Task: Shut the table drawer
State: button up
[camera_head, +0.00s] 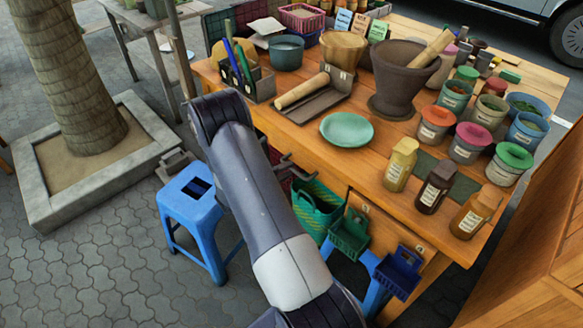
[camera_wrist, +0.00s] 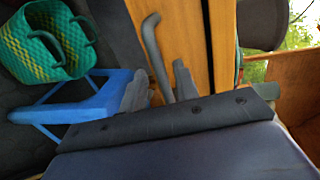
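The wooden table (camera_head: 300,122) stands across the head view, with its drawer side mostly hidden behind my arm. In the wrist view an orange wooden front (camera_wrist: 185,28) fills the upper middle, and a bent grey bar handle (camera_wrist: 155,50) stands before it. My gripper (camera_wrist: 160,88) is open, with one finger on each side of the handle's lower part. I cannot tell whether the fingers touch the bar. In the head view my arm hides most of the gripper, and how far out the drawer stands cannot be made out.
A blue stool (camera_head: 192,208) stands left of my arm. A green woven basket (camera_head: 318,205) is under the table edge, also in the wrist view (camera_wrist: 45,45). Green (camera_head: 350,235) and blue (camera_head: 398,272) baskets hang at the front. A mortar (camera_head: 398,80), plate and several jars crowd the tabletop.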

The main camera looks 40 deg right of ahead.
jog(key=shift+x, duration=1.45)
jog(key=shift+c, duration=0.3)
grip_shut()
